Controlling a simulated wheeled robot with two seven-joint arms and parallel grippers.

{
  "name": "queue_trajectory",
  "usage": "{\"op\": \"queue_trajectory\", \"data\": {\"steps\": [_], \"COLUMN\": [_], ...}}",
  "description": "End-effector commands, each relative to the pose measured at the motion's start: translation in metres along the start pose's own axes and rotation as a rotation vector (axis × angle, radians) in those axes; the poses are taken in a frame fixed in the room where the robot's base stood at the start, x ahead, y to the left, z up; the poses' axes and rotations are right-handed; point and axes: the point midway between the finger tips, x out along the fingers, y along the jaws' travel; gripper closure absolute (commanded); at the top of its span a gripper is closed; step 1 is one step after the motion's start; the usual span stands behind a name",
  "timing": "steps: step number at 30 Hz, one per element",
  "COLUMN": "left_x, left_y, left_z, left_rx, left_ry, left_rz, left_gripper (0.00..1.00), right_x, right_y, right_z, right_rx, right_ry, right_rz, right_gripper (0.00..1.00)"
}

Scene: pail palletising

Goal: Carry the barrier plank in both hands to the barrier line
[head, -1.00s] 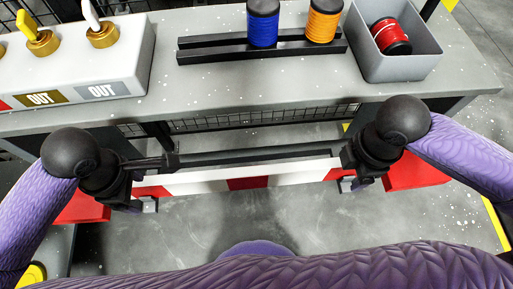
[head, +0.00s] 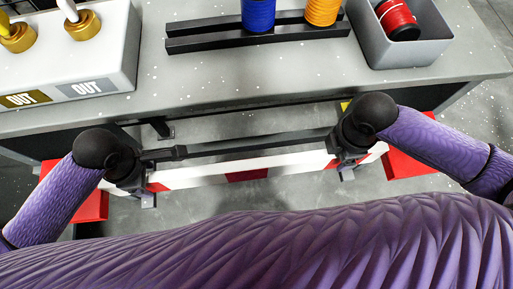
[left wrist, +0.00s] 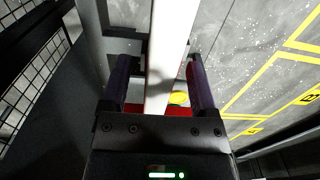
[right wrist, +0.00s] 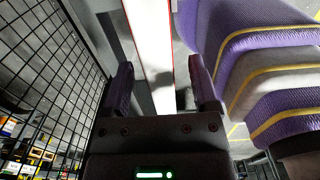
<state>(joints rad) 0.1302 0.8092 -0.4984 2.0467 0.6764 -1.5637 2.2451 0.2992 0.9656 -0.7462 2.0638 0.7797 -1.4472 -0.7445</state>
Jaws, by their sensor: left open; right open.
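The barrier plank (head: 290,164), banded red and white, lies lengthwise across the head view, below the bench's front edge. My left gripper (head: 147,188) is at its left part and my right gripper (head: 347,166) at its right part. In the left wrist view the plank (left wrist: 166,70) runs between the spread fingers of my left gripper (left wrist: 159,80), with gaps beside it. In the right wrist view the plank (right wrist: 152,45) passes between the spread fingers of my right gripper (right wrist: 160,80). Both grippers are open. What holds the plank up is partly hidden by my grippers.
A grey workbench (head: 240,85) fills the far side, with a white outlet box (head: 112,55), blue (head: 258,14) and orange (head: 321,10) spools on a black rack, and a grey bin (head: 425,50). Red blocks (head: 412,163) flank the plank. Wire mesh (right wrist: 60,85) stands beside my right gripper.

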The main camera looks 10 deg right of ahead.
Motion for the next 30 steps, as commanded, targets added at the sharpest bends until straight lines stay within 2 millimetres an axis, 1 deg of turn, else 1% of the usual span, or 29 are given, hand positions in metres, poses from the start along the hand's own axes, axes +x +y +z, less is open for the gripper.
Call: {"op": "queue_trajectory", "data": {"steps": [1,3,6,9,16,17,18,20,21,26,27,28,30], "left_x": [0.007,0.016,0.024,0.027,0.028,0.028,0.028,0.028,0.028,0.028,0.028,0.028,0.028], "left_y": [0.0,0.0,0.0,0.0,0.0,0.0,0.0,0.0,0.0,0.0,0.0,0.0,0.0], "left_z": [0.0,0.0,0.0,0.0,0.0,0.0,0.0,0.0,0.0,0.0,0.0,0.0,0.0], "left_rx": [-0.001,-0.001,0.0,0.001,0.001,0.001,0.001,0.001,0.001,0.001,0.001,0.001,0.001], "left_ry": [0.001,0.0,0.001,0.0,0.0,0.0,0.0,0.0,0.0,0.001,0.001,0.001,0.001], "left_rz": [-0.001,-0.001,0.0,0.002,0.002,0.002,0.001,0.001,0.001,0.001,0.001,0.001,0.001], "left_gripper": [0.24,0.24,0.24,0.24,0.24,0.26,0.34,0.47,0.55,0.89,0.98,1.0,1.0], "right_x": [0.007,0.016,0.024,0.028,0.028,0.028,0.028,0.028,0.028,0.028,0.028,0.028,0.028], "right_y": [-0.001,0.0,0.0,0.0,0.0,0.0,0.0,0.0,0.0,0.0,0.0,0.0,0.0], "right_z": [-0.001,0.0,0.0,0.0,0.0,0.0,0.0,0.0,0.0,0.0,0.0,0.0,0.0], "right_rx": [0.002,0.001,0.001,0.0,-0.001,-0.001,0.0,0.0,0.0,0.0,0.0,0.0,0.0], "right_ry": [0.002,0.001,0.001,0.0,0.0,0.0,0.001,0.001,0.001,0.001,0.001,0.001,0.001], "right_rz": [-0.002,0.0,-0.001,0.001,0.001,0.001,0.001,0.001,0.001,0.001,0.001,0.001,0.001], "right_gripper": [0.24,0.24,0.24,0.24,0.24,0.26,0.34,0.47,0.55,0.89,0.98,1.0,1.0]}}
